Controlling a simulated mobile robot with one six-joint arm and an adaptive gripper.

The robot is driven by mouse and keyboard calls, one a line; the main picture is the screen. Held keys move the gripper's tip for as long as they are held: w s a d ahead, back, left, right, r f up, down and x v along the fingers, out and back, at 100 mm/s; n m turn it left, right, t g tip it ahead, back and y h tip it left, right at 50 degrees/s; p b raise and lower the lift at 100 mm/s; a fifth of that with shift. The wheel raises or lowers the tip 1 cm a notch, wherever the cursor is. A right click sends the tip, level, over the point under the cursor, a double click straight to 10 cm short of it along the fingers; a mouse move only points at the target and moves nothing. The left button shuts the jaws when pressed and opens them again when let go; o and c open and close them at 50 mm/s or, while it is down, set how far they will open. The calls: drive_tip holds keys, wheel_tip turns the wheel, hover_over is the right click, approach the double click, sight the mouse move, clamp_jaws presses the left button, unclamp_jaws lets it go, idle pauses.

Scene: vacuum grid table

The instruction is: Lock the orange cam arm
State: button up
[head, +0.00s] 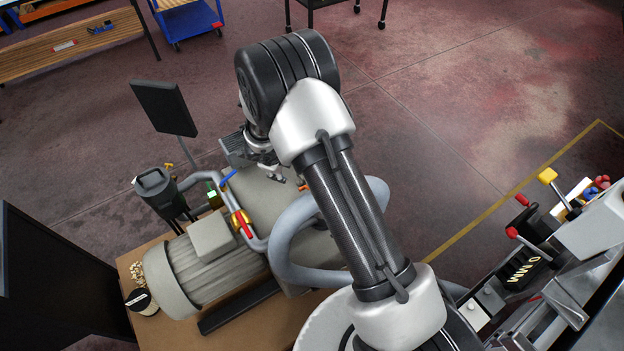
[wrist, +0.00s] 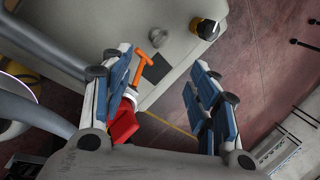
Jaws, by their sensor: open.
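The orange cam arm (wrist: 144,67) shows in the wrist view as a small T-shaped piece near the grey housing's edge, next to the left finger. In the head view only a small orange bit (head: 304,187) shows beside my gripper (head: 277,172), partly hidden by my arm. In the wrist view my gripper (wrist: 161,60) is open, with a blue-padded finger on each side and nothing held between them. The cam arm appears beyond the fingers, toward the left one; I cannot tell if they touch. A red block-like part (wrist: 124,122) lies by the left finger's base.
A grey motor (head: 195,268) and a thick grey hose (head: 290,250) stand on the brown table (head: 240,335). A red valve handle (head: 243,226) and a blue lever (head: 229,179) are left of my gripper. A dark screen (head: 163,106) stands behind.

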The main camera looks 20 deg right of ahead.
drive_tip(key=s+d+m+g+h, duration=0.1)
drive_tip(key=s+m, duration=0.1)
drive_tip(key=s, duration=0.2)
drive_tip(key=b+x, duration=0.2)
drive_tip(key=x, duration=0.3)
drive_tip(key=b+x, duration=0.2)
drive_tip(key=x, duration=0.4)
drive_tip(key=b+x, duration=0.2)
drive_tip(key=x, duration=0.4)
drive_tip(key=shift+s+f, duration=0.2)
drive_tip(key=shift+f, duration=0.15)
drive_tip(key=shift+c, duration=0.2)
clamp_jaws()
